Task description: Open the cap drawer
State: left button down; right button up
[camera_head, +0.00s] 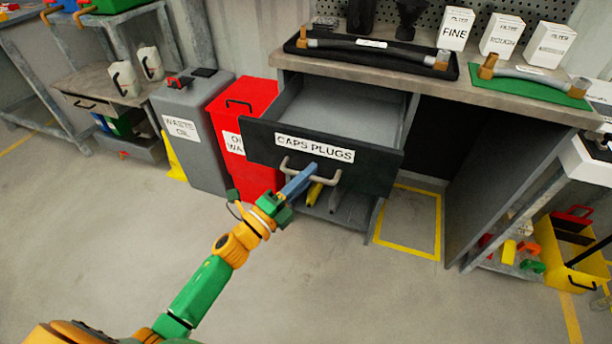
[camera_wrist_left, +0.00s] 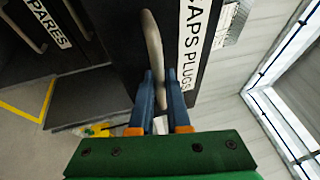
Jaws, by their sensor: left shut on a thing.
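The drawer labelled "CAPS PLUGS" (camera_head: 372,166) is pulled out from the workbench, and its grey inside shows empty in the head view. Its dark front with the label also shows in the left wrist view (camera_wrist_left: 193,45). The curved metal handle (camera_head: 325,181) is on the drawer front; it shows in the left wrist view (camera_wrist_left: 153,45) too. My left gripper (camera_head: 308,172) is at the handle, its blue fingers shut on it. In the left wrist view the fingers (camera_wrist_left: 160,92) stand on either side of the bar. My right gripper is not in view.
The workbench top (camera_head: 400,88) holds a black tray with a hose, a green mat (camera_head: 530,85) with a hose and white filter boxes. A red bin (camera_head: 255,100) and a grey waste oil bin (camera_head: 195,140) stand left of the drawer. The floor in front is clear.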

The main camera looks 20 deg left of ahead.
pick_arm(q)
jog(key=c, duration=0.9)
grip_release()
jog(key=shift+w, duration=0.1)
jog(key=v, duration=0.7)
